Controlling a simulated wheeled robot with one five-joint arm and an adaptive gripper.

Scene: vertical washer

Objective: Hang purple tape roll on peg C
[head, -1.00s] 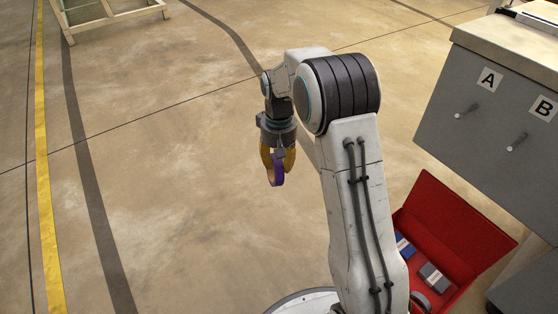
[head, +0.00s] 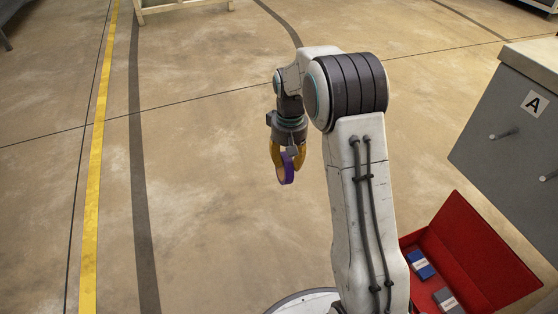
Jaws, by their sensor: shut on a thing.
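My gripper (head: 288,160) points down with its yellow fingers shut on the purple tape roll (head: 286,170). The roll hangs on edge between the fingertips, above the open floor. A grey cabinet (head: 510,150) stands at the right edge with a label A (head: 535,103) and a peg (head: 503,133) below it. A second peg (head: 548,176) shows partly at the right edge; its label is out of view. Peg C is not in view.
An open red box (head: 480,255) lies below the cabinet, right of my arm, with a blue box (head: 420,264) and a grey box (head: 447,299) inside. A pale wooden frame (head: 185,6) stands at the top. The floor on the left is clear, with a yellow line (head: 98,160).

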